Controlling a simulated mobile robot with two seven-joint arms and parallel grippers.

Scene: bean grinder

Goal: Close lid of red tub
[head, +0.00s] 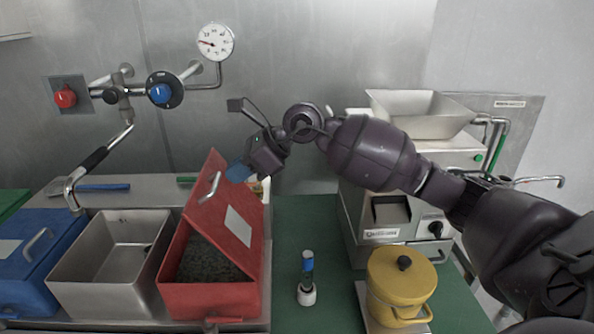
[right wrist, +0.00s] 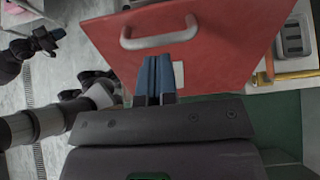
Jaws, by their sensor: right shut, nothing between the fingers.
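The red tub (head: 210,300) stands on the counter with dark granular contents showing inside. Its red lid (head: 208,188) is tilted up, partly open, with a grey handle and a white label on it. My right gripper (head: 236,172) is at the lid's upper right edge, its blue fingers shut with nothing between them. In the right wrist view the shut fingers (right wrist: 157,75) point at the red lid (right wrist: 215,45), just below its grey handle (right wrist: 158,38). I cannot tell whether they touch the lid. My left gripper is not in the head view.
An open steel tub (head: 110,255) and a blue lidded tub (head: 35,255) stand left of the red tub. A small brush (head: 307,280), a yellow pot (head: 400,285) and the grinder (head: 395,205) are to the right. A tap (head: 100,160) rises behind the tubs.

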